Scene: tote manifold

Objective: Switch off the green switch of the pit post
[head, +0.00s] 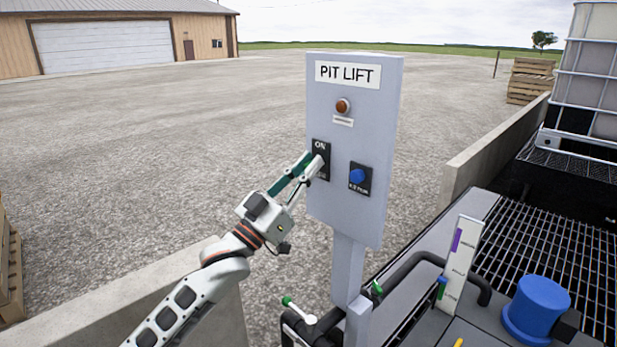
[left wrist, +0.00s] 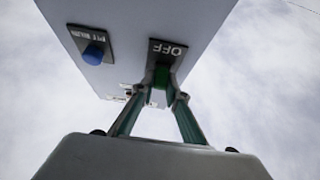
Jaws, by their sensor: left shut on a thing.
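The grey pit post (head: 347,240) carries a "PIT LIFT" panel. A black switch plate (head: 321,147) marked "ON" at its top is on the left of the panel. In the left wrist view the green switch (left wrist: 161,76) stands out below the upside-down "OFF" marking. My left gripper (head: 313,166) is at the plate, its fingers closed around the green switch. It also shows in the left wrist view (left wrist: 162,92). In the head view the fingers hide the switch, and its lever position cannot be told. My right gripper is not in view.
A blue button (head: 358,176) sits right of the switch plate. A dark amber lamp (head: 343,106) is above. Pipes with green-tipped handles (head: 289,301) are at the post's foot. A blue cap (head: 538,308) and a grating (head: 560,250) lie to the right. Low concrete walls (head: 490,150) flank the post.

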